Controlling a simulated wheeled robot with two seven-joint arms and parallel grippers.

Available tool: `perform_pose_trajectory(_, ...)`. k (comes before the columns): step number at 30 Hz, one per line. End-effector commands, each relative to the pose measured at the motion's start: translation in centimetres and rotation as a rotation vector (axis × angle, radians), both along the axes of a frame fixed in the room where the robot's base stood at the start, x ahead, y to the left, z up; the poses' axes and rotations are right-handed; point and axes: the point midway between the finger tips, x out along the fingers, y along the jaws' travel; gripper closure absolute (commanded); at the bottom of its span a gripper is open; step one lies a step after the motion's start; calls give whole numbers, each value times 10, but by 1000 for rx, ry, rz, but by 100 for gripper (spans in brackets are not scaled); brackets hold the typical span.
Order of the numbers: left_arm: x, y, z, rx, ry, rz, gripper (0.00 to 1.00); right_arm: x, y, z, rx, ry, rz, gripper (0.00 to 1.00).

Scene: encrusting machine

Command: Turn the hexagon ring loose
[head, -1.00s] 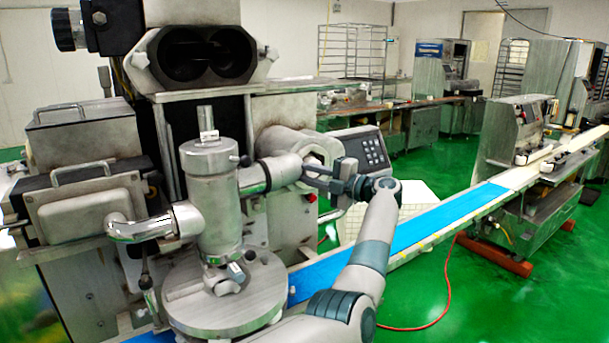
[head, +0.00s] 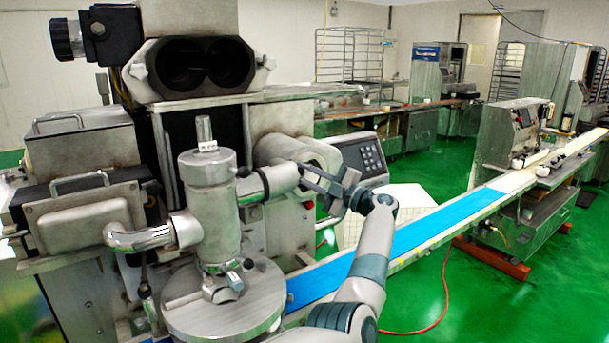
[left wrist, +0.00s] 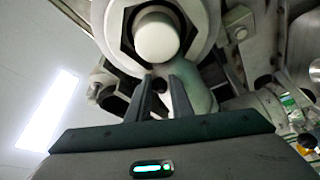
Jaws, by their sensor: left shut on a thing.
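In the left wrist view the pale ring (left wrist: 203,32) surrounds a dark hexagonal edge and a round white pipe end (left wrist: 157,36). My left gripper (head: 306,178) is at the ring, its fingers tilted across it. In the left wrist view its fingertips (left wrist: 160,84) reach the ring's lower edge and are shut on it; the exact contact is hard to see. My right gripper is not in view.
A metal cylinder (head: 211,205) with side pipes stands left of the ring on a round plate (head: 225,305). A keypad panel (head: 368,157) is close behind my gripper. A blue conveyor belt (head: 410,236) runs right. Open green floor lies beyond it.

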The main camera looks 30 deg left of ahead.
Motion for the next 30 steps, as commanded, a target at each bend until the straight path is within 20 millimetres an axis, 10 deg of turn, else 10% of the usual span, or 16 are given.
perform_pose_trajectory(4, 0, 0, 0, 0, -1, -2, 100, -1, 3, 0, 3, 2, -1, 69)
perform_pose_trajectory(5, 0, 0, 0, 0, -1, -2, 78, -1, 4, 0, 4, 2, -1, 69)
perform_pose_trajectory(7, 0, 0, 0, 0, -2, -2, 66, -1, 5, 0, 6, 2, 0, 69)
perform_pose_trajectory(30, -1, -41, -10, -1, -3, -2, 66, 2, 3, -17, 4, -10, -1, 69)
